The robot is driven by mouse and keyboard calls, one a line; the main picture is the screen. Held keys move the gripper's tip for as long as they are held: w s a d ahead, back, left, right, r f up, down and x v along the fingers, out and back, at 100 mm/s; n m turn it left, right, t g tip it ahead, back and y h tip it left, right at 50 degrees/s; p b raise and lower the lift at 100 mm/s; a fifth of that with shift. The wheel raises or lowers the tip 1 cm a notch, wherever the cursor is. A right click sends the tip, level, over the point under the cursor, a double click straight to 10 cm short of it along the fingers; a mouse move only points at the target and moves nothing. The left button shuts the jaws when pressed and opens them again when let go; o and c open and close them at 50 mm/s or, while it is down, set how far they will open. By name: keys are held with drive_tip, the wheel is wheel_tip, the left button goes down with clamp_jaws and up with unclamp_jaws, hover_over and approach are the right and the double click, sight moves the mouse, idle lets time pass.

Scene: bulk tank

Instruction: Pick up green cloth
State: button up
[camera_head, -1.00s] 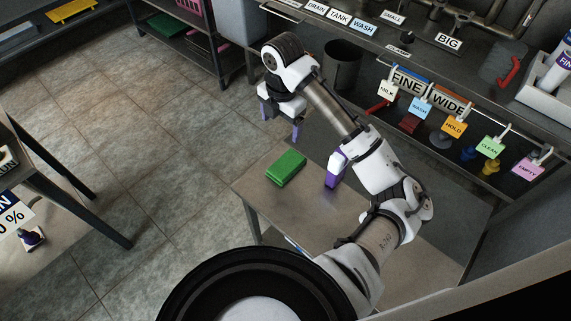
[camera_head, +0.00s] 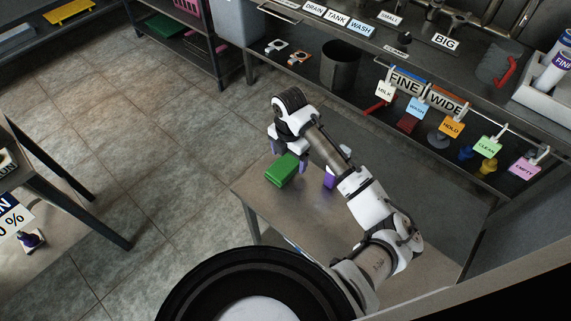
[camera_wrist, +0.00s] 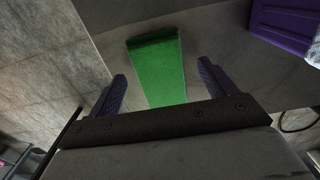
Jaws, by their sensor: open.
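The green cloth (camera_head: 283,168) is a folded block lying on the small metal table (camera_head: 325,220), close to its far left edge. In the wrist view the green cloth (camera_wrist: 156,66) stretches ahead of and between my fingers. My gripper (camera_head: 289,160) is just behind the cloth in the head view, fingers pointing down. In the wrist view my gripper (camera_wrist: 160,90) is open, with a purple finger on each side of the cloth and visible space beside it. Nothing is held. Whether the fingers are level with the cloth cannot be told.
A purple and white object (camera_head: 330,178) stands on the table right of the cloth; it also shows in the wrist view (camera_wrist: 283,25). A dark bin (camera_head: 342,64) and hanging tags (camera_head: 452,127) are on the shelving behind. The table's front is clear.

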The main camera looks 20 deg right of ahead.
drive_tip(key=shift+f, duration=0.8)
drive_tip(key=shift+c, duration=0.4)
drive_tip(key=c, duration=1)
wheel_tip(320, 180, up, 20)
